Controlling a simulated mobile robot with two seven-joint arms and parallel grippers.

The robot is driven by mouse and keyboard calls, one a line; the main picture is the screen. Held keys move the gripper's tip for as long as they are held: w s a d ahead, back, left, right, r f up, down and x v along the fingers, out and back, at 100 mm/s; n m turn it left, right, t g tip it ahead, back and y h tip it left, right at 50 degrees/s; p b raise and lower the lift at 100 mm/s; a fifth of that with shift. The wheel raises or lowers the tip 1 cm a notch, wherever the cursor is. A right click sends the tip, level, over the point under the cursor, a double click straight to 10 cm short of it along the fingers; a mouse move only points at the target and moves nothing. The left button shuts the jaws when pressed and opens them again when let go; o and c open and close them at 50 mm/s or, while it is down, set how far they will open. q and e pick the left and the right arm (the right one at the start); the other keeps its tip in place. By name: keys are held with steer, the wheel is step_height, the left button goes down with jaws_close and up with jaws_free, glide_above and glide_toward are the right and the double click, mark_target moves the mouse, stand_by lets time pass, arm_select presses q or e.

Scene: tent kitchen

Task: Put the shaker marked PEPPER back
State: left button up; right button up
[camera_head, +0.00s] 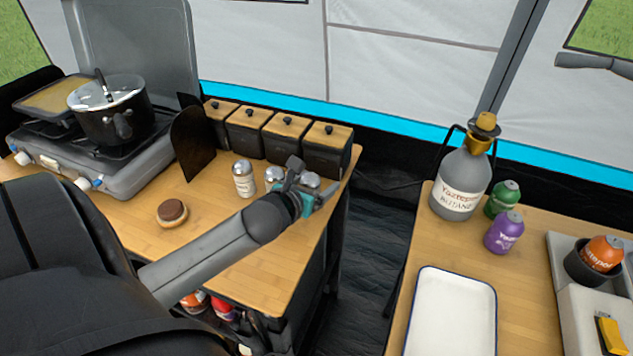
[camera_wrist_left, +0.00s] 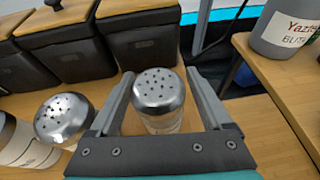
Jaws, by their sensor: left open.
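Several small glass shakers with metal tops stand on the wooden counter. A labelled one (camera_head: 244,182) is on the left and a second (camera_head: 273,177) is right of it. A third shaker (camera_head: 312,179) is at my left gripper (camera_head: 314,177), close to the counter's right edge. In the left wrist view this third shaker (camera_wrist_left: 158,97) stands upright between the fingers of my open gripper (camera_wrist_left: 160,80). A neighbouring shaker (camera_wrist_left: 64,120) stands just outside the left finger. I cannot read which one says PEPPER. My right gripper is out of view.
Black canisters with wooden lids (camera_head: 282,135) line the back of the counter. A stove (camera_head: 120,155) with a pot (camera_head: 115,120) is left. A brown-topped round item (camera_head: 172,213) lies in front. Across a gap, a second table holds a grey bottle (camera_head: 461,180) and a white tray (camera_head: 452,315).

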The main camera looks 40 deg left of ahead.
arm_select(q)
steer(key=shift+r, duration=0.1)
steer(key=shift+s+r, duration=0.1)
steer(key=shift+s, duration=0.05)
steer(key=p+v, duration=0.2)
steer(key=v, duration=0.9)
steer(key=shift+s+r+p, duration=0.15)
steer(key=shift+s+p, duration=0.2)
steer(key=shift+p, duration=0.05)
